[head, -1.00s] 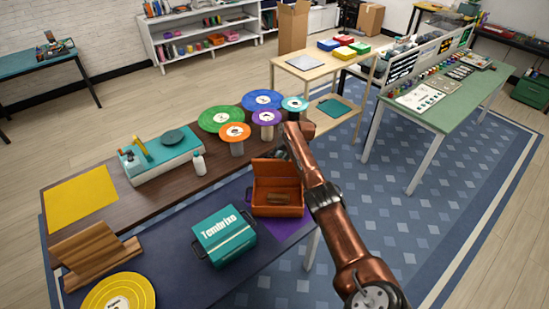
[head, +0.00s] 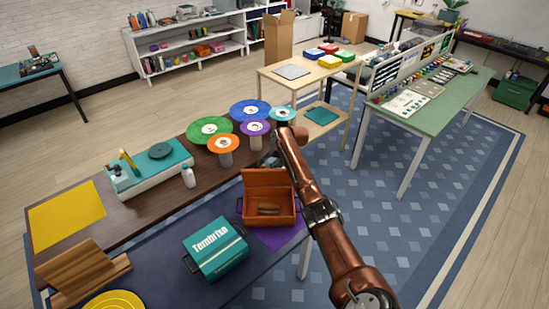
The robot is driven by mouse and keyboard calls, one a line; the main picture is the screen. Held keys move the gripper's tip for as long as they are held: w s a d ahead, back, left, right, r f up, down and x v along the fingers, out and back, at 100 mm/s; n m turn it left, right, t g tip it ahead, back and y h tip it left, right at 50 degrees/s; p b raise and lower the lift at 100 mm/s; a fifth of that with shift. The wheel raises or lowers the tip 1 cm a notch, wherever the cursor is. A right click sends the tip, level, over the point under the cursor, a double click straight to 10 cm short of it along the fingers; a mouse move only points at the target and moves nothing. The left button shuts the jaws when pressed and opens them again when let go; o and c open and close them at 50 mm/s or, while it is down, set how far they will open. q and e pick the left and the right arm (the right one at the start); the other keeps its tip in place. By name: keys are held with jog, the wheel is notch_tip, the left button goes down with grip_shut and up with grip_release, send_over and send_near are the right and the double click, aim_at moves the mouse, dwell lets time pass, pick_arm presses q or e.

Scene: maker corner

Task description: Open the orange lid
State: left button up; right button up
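The orange box (head: 268,217) sits on the dark blue front part of the table, on a purple patch. Its orange lid (head: 265,182) stands raised at the back edge, so the box is open. A small brown item (head: 268,209) lies inside. My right gripper (head: 276,152) is at the far end of the copper arm, beyond and above the lid's right corner. Its fingers are mostly hidden by my arm, so I cannot tell their opening or whether they touch the lid. My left gripper is not in view.
A teal "Tembrixo" box (head: 216,248) stands left of the orange box. Several coloured discs on stands, including an orange one (head: 223,143), are behind it. A white bottle (head: 188,176) and a teal machine (head: 150,172) are further left. A wooden stand (head: 82,272) is at front left.

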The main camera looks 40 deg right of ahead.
jog(key=v, duration=0.8)
jog(key=shift+s+r, duration=0.1)
jog(key=shift+r, duration=0.1)
